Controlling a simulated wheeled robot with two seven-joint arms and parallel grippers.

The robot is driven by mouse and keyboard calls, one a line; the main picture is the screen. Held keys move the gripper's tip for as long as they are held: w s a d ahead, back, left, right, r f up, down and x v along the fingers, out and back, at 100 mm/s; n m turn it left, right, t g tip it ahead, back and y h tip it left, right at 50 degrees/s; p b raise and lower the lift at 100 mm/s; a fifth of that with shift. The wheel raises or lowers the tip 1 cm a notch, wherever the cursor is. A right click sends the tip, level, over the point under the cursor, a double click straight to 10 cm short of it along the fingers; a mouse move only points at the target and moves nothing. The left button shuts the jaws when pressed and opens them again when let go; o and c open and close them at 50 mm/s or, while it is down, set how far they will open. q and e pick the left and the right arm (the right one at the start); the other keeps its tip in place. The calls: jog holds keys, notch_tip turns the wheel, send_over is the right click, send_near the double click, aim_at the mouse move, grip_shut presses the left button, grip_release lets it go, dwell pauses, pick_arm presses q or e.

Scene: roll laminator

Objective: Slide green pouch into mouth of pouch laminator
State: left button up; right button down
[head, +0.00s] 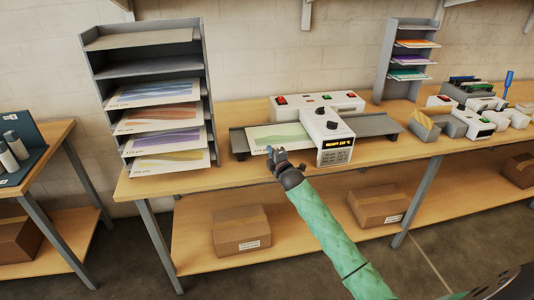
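The pouch laminator (331,127) is a white housing on the wooden bench, with a black dial and a lit display on its front. The green pouch (278,134), a pale sheet with a green patch, lies flat on the laminator's grey left tray (239,142). Its right end is close against the housing; whether it is inside the mouth cannot be seen. My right gripper (276,153) is at the pouch's front edge, left of the display. Its fingers are small and dark, and whether they are shut on the edge is unclear. My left gripper is not in view.
A grey rack (150,68) with several coloured sheets stands at the left. A smaller rack (386,62) stands behind right. Small machines and a grey bin (450,126) fill the bench's right. Cardboard boxes (241,230) sit on the lower shelf. The bench's front strip is mostly clear.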

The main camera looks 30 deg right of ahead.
aim_at(298, 148)
jog(key=shift+s+d, duration=0.25)
jog(key=shift+d, duration=0.7)
jog(key=shift+s+d, duration=0.2)
jog(key=shift+d, duration=0.7)
jog(key=shift+s+d, duration=0.25)
jog(key=shift+d, duration=0.7)
jog(key=shift+s+d, duration=0.2)
jog(key=shift+d, duration=0.6)
jog(key=shift+s+d, duration=0.15)
jog(key=shift+d, duration=0.65)
jog(key=shift+s+d, duration=0.15)
jog(key=shift+d, duration=0.45)
jog(key=shift+s+d, duration=0.1)
jog(key=shift+d, duration=0.25)
pick_arm(q)
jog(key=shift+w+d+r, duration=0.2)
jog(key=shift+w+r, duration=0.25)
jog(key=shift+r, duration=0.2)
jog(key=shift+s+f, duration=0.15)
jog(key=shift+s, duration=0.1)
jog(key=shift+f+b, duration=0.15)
jog(key=shift+b, duration=0.25)
pick_arm(e)
jog(key=shift+f, duration=0.3)
jog(key=c, duration=1.6)
grip_release()
